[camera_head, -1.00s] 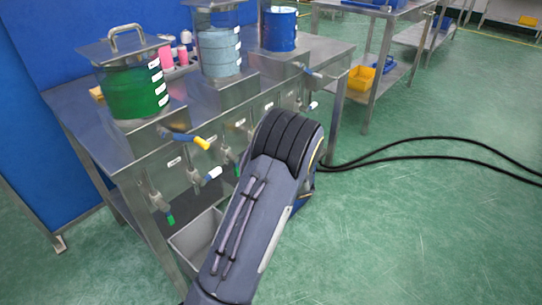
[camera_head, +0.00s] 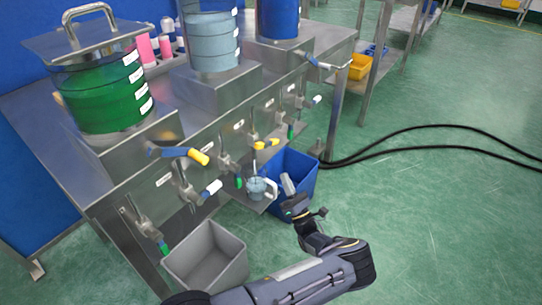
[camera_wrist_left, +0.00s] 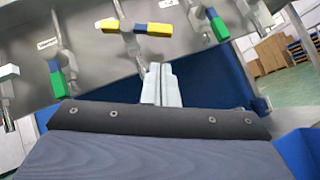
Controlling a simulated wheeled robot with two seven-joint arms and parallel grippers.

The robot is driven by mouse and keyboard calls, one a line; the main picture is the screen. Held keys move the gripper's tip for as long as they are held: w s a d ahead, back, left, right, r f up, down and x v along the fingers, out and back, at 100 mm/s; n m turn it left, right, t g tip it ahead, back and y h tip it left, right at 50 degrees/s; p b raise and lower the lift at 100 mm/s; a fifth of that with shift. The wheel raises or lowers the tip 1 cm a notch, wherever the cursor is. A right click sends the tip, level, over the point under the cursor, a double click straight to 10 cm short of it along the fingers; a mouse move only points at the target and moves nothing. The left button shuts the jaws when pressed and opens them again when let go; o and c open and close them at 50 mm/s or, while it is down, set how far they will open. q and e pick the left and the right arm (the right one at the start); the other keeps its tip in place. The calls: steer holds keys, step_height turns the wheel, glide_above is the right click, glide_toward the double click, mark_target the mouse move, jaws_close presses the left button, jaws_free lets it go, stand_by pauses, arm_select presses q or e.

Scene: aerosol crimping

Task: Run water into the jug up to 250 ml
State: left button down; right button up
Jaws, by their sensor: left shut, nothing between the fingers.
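A small clear jug (camera_head: 259,189) with a pale handle stands under the row of taps on the bench's front. It looks bluish-grey, and its fill level is too small to read. A yellow-handled tap (camera_head: 265,144) is just above it. My left gripper (camera_head: 287,183) is shut and empty, pointing up just right of the jug's handle; I cannot tell whether they touch. In the left wrist view its closed fingers (camera_wrist_left: 161,82) point up below a tap with a yellow and blue handle (camera_wrist_left: 134,27). The jug is not visible there. My right gripper is not in view.
Green (camera_head: 107,88), pale blue (camera_head: 214,42) and dark blue (camera_head: 278,18) tanks stand on the steel bench (camera_head: 60,135). A grey bin (camera_head: 207,262) and a blue bin (camera_head: 297,165) sit below. Black cables (camera_head: 430,128) cross the open floor at right.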

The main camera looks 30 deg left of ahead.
mark_target(277, 143)
arm_select(q)
steer(key=b+x, duration=0.1)
steer(key=x, duration=0.8)
steer(key=shift+a+r, duration=0.25)
steer(key=shift+a, duration=0.05)
steer(key=n+g+y+b, duration=0.1)
steer(key=n, duration=0.1)
steer(key=w+r+n+g+y+b, duration=0.1)
steer(key=n+g+b, duration=0.1)
steer(key=w+r+n+g+b, duration=0.1)
steer(key=n, duration=0.1)
steer(key=shift+w+d+g+y, duration=0.15)
steer(key=shift+w+g+y, duration=0.05)
steer(key=shift+g+y, duration=0.2)
steer(key=shift+r, duration=0.1)
